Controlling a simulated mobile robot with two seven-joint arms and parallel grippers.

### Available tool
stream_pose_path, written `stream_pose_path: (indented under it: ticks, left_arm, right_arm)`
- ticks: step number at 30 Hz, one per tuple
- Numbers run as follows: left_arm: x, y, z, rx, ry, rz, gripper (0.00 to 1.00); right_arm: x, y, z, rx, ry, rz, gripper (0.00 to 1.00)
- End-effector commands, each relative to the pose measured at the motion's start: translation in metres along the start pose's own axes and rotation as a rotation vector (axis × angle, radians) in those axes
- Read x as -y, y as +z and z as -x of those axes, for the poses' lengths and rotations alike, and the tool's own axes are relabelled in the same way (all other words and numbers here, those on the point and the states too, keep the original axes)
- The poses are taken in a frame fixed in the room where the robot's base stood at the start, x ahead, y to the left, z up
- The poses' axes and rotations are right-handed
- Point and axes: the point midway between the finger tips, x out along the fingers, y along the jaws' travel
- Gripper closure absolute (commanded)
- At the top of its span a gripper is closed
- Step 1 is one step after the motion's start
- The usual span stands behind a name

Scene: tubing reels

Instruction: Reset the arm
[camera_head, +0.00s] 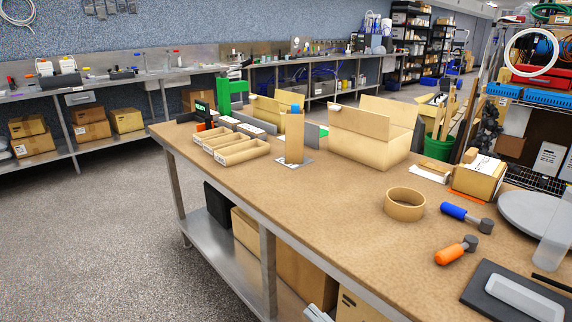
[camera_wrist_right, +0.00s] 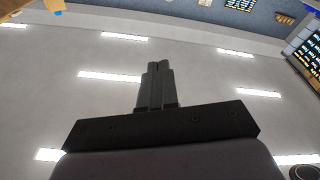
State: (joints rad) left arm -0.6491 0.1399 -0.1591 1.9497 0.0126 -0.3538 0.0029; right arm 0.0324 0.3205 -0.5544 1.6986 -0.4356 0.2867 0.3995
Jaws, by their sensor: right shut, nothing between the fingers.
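My right gripper (camera_wrist_right: 158,68) shows in the right wrist view. Its two dark fingers lie together, shut, with nothing between them. Behind them is a grey expanse with bright light strips, which looks like the ceiling. No object is near the fingertips. My left gripper is not in view.
The brown workbench (camera_head: 330,220) holds an open carton (camera_head: 370,139), small cardboard trays (camera_head: 236,150), a cardboard ring (camera_head: 404,204), blue-handled (camera_head: 467,217) and orange-handled (camera_head: 456,250) tools, and a dark tray (camera_head: 480,288). The bench's front middle is clear.

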Motion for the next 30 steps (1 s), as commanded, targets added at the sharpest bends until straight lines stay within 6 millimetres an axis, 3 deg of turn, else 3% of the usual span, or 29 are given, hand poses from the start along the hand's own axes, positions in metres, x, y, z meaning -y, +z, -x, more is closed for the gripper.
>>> stream_pose_path:
  ticks: [5, 9, 15, 18, 22, 30]
  left_arm:
    - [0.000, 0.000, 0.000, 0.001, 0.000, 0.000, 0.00]
    - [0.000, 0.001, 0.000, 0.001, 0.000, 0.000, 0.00]
    - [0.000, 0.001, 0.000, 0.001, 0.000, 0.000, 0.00]
    - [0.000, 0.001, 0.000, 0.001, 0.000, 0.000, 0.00]
    - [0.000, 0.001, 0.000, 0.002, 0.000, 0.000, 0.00]
    - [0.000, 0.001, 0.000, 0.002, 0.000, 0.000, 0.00]
  right_arm:
    - [-0.002, 0.052, 0.060, 0.260, 0.204, -0.150, 1.00]
    - [0.008, 0.090, 0.120, 0.488, 0.315, -0.256, 1.00]
    - [0.033, 0.124, 0.204, 0.768, 0.395, -0.380, 1.00]
    - [0.043, 0.131, 0.230, 0.851, 0.406, -0.417, 1.00]
    - [0.049, 0.134, 0.245, 0.900, 0.412, -0.439, 1.00]
    - [0.049, 0.134, 0.246, 0.902, 0.412, -0.440, 1.00]
